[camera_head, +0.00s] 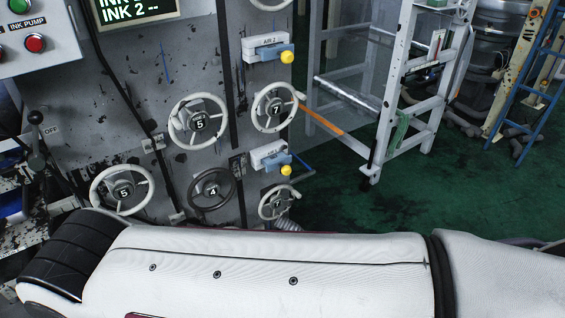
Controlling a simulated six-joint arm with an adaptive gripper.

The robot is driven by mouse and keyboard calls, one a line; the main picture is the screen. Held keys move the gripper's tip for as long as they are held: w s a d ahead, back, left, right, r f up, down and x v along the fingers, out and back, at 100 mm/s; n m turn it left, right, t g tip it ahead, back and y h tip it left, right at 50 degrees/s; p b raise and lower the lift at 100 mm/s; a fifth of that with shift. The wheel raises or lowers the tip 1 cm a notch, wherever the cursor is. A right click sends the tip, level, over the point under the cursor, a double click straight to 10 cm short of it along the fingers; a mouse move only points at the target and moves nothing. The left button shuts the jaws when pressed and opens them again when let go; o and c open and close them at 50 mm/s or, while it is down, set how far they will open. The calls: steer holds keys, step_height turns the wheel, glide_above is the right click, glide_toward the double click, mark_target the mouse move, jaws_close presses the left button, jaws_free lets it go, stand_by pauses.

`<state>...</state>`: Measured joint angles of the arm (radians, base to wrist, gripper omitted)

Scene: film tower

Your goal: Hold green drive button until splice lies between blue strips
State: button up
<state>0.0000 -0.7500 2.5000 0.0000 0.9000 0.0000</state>
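A green button (18,5) shows at the top left edge on a light grey control box. It sits close to a label reading INK PUMP; I see no label reading drive. No splice can be made out in this view. Thin blue marks (165,62) show on the grey machine panel, but I cannot tell whether they are the blue strips. My gripper is out of view; only my white arm crosses the bottom of the picture.
A red button (35,43) sits below the green one. Several handwheels (198,122) and two yellow-knobbed valves (287,57) stick out from the panel (200,60). A black-knobbed lever (36,118) stands at left.

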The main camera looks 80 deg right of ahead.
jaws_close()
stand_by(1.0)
